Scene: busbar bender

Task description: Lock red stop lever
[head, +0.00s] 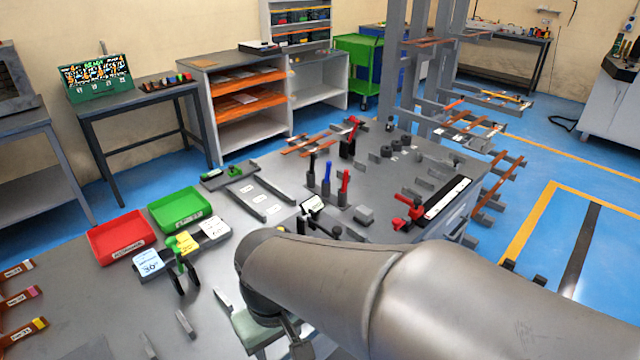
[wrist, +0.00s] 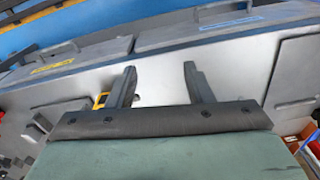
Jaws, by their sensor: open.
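A red lever-like part (head: 408,211) sits on the grey bench, at the near end of a black-and-white scale bar (head: 447,197). A red upright handle (head: 345,184) stands left of it beside blue and black ones, and another red lever (head: 353,126) is farther back. I cannot tell for certain which is the stop lever, or whether any is locked. My gripper (wrist: 158,86) is open and empty in the wrist view, its two dark fingers apart before a pale grey surface. In the head view my arm mostly hides it. No red lever shows between the fingers.
A red bin (head: 122,238) and a green bin (head: 181,210) stand on the left of the bench. Upright handles and small blocks crowd the middle. Copper bars (head: 497,186) project beyond the right edge.

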